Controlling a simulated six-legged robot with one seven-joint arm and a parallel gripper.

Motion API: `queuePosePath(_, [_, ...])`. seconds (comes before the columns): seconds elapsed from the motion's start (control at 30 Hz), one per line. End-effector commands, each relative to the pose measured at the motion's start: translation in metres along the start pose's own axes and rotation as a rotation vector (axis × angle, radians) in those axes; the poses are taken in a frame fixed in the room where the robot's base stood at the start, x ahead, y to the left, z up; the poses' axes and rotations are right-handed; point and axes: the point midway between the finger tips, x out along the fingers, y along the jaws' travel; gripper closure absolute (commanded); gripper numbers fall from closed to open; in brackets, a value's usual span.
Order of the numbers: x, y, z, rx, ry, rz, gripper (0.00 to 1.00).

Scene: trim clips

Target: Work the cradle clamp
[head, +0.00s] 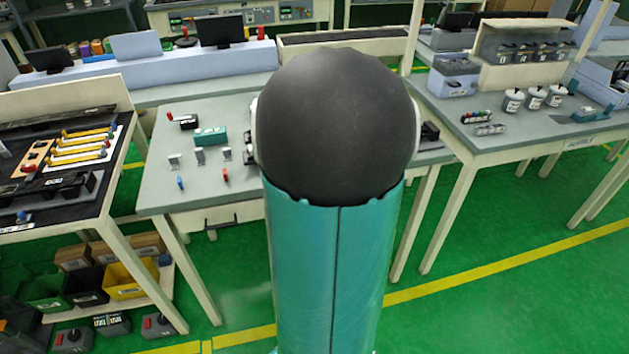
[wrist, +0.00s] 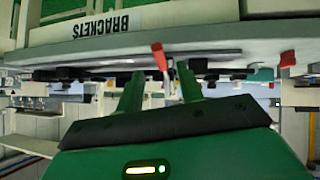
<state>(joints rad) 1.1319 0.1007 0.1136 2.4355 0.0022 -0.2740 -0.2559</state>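My gripper (wrist: 160,70) is green and shows in the wrist view with its two fingers apart. A red handle (wrist: 159,56) appears between the fingertips in the picture, with a grey metal part below it. I cannot tell whether the fingers touch it. A second red piece (wrist: 287,59) is at the right. In the head view, a red-handled device (head: 184,121) lies at the back left of the middle table, beside a teal block (head: 210,137). I cannot tell which of these is the cradle clamp. My arm hides my gripper and part of the table there.
The middle table (head: 160,196) also carries grey brackets (head: 199,156), a small blue piece (head: 180,183) and a small red piece (head: 225,175). A bench with yellow-handled tools (head: 85,142) stands left. A table with white jars (head: 534,98) stands right. The wrist view looks inverted.

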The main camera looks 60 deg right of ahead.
Motion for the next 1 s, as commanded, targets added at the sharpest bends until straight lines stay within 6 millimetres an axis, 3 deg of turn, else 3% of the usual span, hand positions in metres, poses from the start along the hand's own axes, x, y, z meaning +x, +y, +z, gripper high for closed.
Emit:
queuePosePath(0.4, [-0.057, 0.000, -0.001, 0.000, 0.002, 0.000, 0.63])
queuePosePath(1.0, [-0.065, 0.000, 0.000, 0.001, 0.000, 0.000, 0.63])
